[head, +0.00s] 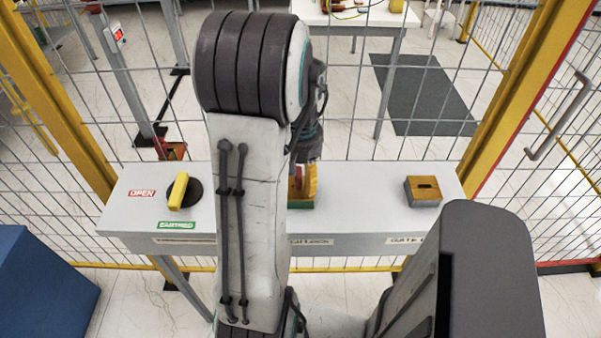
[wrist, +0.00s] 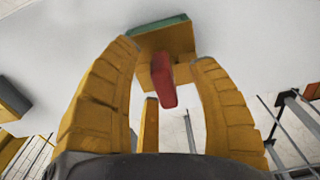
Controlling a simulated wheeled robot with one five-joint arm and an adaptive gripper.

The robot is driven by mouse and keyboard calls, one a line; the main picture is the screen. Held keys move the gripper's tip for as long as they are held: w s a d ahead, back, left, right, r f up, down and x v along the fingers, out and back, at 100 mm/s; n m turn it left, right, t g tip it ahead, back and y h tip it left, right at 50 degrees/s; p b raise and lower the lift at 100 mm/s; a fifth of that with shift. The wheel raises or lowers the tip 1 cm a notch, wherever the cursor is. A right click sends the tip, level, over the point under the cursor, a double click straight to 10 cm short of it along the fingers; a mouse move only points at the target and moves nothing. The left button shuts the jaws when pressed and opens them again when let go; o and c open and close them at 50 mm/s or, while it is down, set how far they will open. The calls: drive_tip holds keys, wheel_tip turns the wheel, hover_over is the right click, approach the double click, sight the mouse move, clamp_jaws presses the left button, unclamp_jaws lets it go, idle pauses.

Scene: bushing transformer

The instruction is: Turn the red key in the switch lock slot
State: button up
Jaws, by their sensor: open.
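The red key (wrist: 163,82) stands in the yellow switch lock block (wrist: 165,40), which sits on a green base. My gripper (wrist: 167,58) is open, with one yellow finger on each side of the key; whether either finger touches it cannot be told. In the head view the key (head: 298,176) and the green base (head: 301,205) show only in part, because my arm covers much of the spot. A yellow finger (head: 311,180) of my gripper shows there beside the key.
The lock stands on a grey console (head: 360,215). A yellow rotary handle (head: 179,191) on a black disc is at left, near OPEN and EARTHED labels. Another yellow slotted block (head: 423,191) is at right. A wire mesh fence (head: 340,135) rises behind the console.

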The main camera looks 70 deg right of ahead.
drive_tip(key=shift+o, duration=0.3)
clamp_jaws()
idle(0.3)
